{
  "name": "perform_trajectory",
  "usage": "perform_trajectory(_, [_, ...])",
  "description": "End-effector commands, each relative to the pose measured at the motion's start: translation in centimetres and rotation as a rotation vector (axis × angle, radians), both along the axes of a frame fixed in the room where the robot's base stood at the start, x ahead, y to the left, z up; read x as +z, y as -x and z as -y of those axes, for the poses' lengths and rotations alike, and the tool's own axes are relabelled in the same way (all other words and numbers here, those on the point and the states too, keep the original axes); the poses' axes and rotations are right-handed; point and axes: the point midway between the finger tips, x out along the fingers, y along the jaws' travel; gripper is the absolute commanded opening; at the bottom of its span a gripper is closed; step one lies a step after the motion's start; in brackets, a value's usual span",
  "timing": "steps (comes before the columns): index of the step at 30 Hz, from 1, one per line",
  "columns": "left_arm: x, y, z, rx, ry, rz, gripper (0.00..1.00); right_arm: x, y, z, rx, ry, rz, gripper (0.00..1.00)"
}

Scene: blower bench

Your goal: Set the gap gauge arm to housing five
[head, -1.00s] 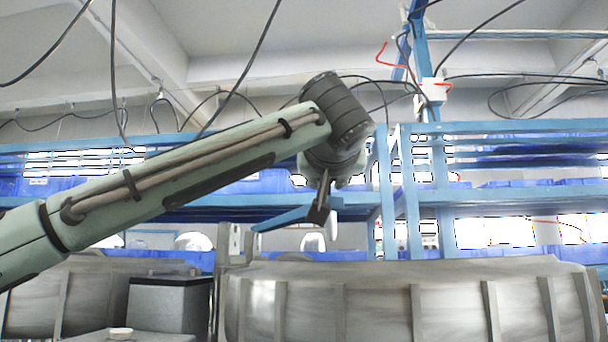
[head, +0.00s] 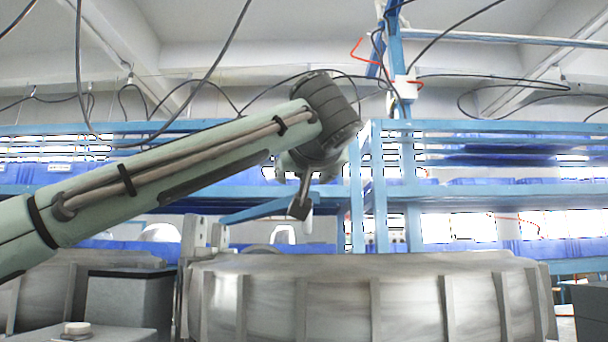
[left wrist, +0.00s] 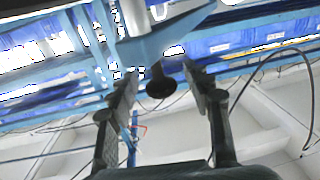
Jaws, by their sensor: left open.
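A blue tapered bar, apparently the gap gauge arm (head: 258,211), stands out level above the ribbed grey housing (head: 340,295) in the head view. In the left wrist view the blue bar (left wrist: 170,35) crosses beyond my fingertips, with a grey post at its left part. In the head view the left gripper (head: 300,206) points down at the bar's right end. No housing number is readable.
A dark grey box (head: 130,305) stands left of the housing. Another ribbed housing (head: 55,290) is behind it at the left. Blue racks (head: 470,190) with bins line the back. Black cables (head: 225,75) hang overhead.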

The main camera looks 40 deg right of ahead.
Motion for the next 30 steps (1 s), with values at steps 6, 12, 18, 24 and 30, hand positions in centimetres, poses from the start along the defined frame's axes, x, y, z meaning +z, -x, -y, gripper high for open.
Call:
perform_trajectory(6, [0.0,0.5,-0.4,0.0,0.0,0.0,0.5,-0.2,0.5,-0.1,-0.002,-0.002,-0.008,0.64])
perform_trajectory(12, [0.0,3.6,-2.2,-0.003,0.002,0.001,0.5,-0.2,0.5,0.0,-0.001,-0.001,-0.008,0.64])
perform_trajectory(18, [0.1,7.2,-4.5,-0.003,0.001,0.002,0.5,-0.2,0.4,0.0,0.0,0.0,-0.009,0.64])
perform_trajectory(24, [0.0,9.5,-6.0,-0.001,0.001,0.001,0.5,-0.2,0.4,0.0,0.0,0.0,-0.009,0.64])
perform_trajectory(30, [0.0,10.2,-6.5,0.0,0.0,0.0,0.5,-0.2,0.4,0.0,-0.001,0.001,-0.009,0.64])
